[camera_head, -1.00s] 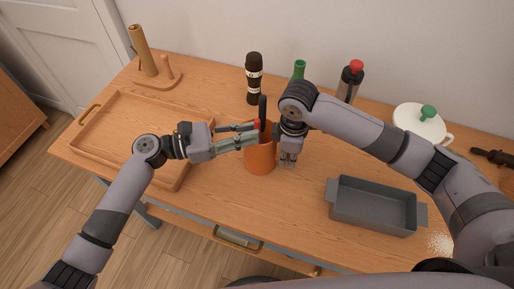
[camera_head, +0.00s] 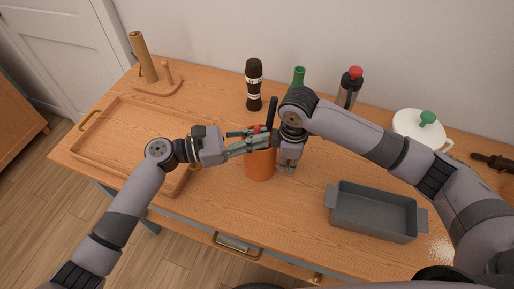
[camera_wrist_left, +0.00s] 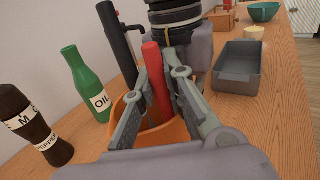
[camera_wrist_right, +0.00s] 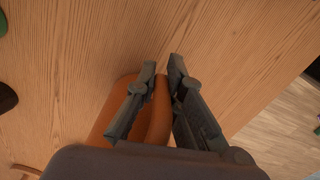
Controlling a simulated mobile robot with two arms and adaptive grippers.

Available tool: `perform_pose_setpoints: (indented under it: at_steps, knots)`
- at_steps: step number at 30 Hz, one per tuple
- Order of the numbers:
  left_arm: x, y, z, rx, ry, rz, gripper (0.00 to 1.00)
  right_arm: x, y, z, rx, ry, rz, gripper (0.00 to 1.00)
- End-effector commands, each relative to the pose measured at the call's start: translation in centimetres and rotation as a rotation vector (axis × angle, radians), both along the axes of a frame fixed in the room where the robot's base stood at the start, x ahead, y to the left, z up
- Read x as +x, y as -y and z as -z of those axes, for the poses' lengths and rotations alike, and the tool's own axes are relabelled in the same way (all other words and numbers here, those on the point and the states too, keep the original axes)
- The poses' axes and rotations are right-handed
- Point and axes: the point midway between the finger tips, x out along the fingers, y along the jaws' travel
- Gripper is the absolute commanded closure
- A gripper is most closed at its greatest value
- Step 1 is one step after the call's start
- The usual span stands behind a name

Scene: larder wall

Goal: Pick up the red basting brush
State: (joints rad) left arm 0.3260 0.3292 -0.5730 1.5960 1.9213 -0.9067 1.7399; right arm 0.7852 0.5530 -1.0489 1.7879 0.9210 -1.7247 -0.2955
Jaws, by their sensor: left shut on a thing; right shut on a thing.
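The red basting brush (camera_wrist_left: 157,75) stands handle-up in an orange pot (camera_head: 260,165). Only its red handle shows; its lower end is hidden inside the pot. My left gripper (camera_wrist_left: 166,66) is shut on the handle above the pot's rim. In the head view the left gripper (camera_head: 266,133) reaches over the pot from the left, with a bit of red beside its fingers. My right gripper (camera_head: 287,169) points down at the pot's right side. In the right wrist view its fingers (camera_wrist_right: 163,68) are shut on the rim of the orange pot (camera_wrist_right: 158,118).
A black-handled utensil (camera_wrist_left: 118,45) leans in the same pot. A pepper mill (camera_head: 254,85), a green oil bottle (camera_head: 299,75) and a red-topped bottle (camera_head: 350,88) stand behind. A wooden tray (camera_head: 115,145) lies left; a grey baking dish (camera_head: 374,213) lies right.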

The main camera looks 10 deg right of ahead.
Motion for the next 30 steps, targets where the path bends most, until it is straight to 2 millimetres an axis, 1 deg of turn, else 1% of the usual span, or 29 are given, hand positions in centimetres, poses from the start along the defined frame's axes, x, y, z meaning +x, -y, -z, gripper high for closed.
perform_pose_setpoints:
  at_steps: [2,5,12,18,24,30]
  knots:
    - [0.0,0.0,-0.2,0.000,0.001,0.000,1.00,-0.1,0.0,0.1,-0.002,-0.004,-0.001,1.00]
    - [0.0,0.0,-1.2,0.000,0.003,0.000,1.00,-0.1,0.0,0.1,-0.002,-0.004,-0.001,1.00]
    - [0.0,0.0,-6.1,0.001,0.007,0.001,1.00,-0.1,0.0,0.1,-0.002,-0.004,-0.001,1.00]
    - [0.0,0.0,-9.2,0.001,0.003,0.001,1.00,-0.1,0.0,0.1,-0.001,-0.003,0.000,1.00]
    - [0.0,0.0,-11.4,0.000,0.002,0.000,1.00,-0.1,0.0,0.1,-0.001,-0.003,0.000,1.00]
    - [0.0,0.0,-12.7,0.001,0.002,0.000,1.00,-0.1,0.0,0.1,-0.001,-0.003,0.000,1.00]
